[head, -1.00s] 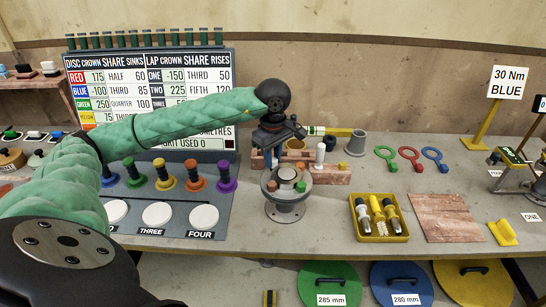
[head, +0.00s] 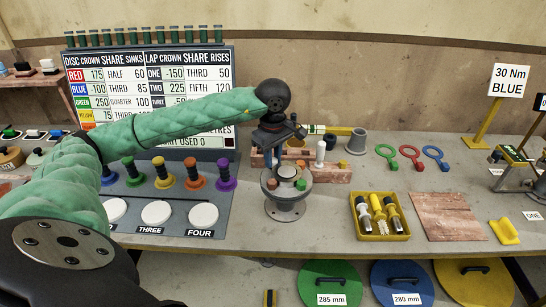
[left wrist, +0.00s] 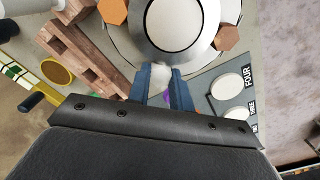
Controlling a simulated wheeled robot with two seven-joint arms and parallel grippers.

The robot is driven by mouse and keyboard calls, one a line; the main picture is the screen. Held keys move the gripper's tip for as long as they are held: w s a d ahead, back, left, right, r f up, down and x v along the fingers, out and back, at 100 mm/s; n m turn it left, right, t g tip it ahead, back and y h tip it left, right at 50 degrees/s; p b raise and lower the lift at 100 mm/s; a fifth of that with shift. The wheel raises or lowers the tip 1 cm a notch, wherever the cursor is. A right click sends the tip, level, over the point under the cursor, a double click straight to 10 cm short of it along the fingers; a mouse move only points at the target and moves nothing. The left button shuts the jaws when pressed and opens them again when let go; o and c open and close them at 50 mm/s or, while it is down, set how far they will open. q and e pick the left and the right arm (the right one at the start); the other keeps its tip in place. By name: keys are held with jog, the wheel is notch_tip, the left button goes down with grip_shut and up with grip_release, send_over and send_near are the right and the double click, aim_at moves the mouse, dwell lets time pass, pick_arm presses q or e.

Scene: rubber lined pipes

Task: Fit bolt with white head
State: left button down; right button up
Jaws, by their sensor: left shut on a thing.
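My left gripper (head: 284,160) is over the grey round pipe fitting (head: 284,204) on the bench. In the left wrist view its blue fingers (left wrist: 162,86) are shut on a small pale piece, which looks like the white bolt head (left wrist: 161,72). The bolt's shank is hidden, so I cannot tell whether it sits in a hole. The fitting's rim carries a red-brown head (head: 271,184) and a green head (head: 301,185). My right gripper is out of view.
A wooden rack (head: 330,174) with a white cylinder (head: 320,154) stands close behind the fitting. Coloured knobs and white discs line a grey panel (head: 180,222) at left. A yellow tray (head: 380,234) lies to the right. Bare bench lies in front of the fitting.

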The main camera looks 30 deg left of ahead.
pick_arm(q)
jog(key=shift+f+b, duration=0.5)
jog(key=shift+b, duration=0.25)
dwell(0.8)
jog(key=c, duration=1.2)
grip_release()
jog(key=shift+o, duration=0.2)
jog(key=shift+r, duration=0.1)
jog(key=shift+r+p, duration=1.1)
jog(key=shift+r, duration=2.85)
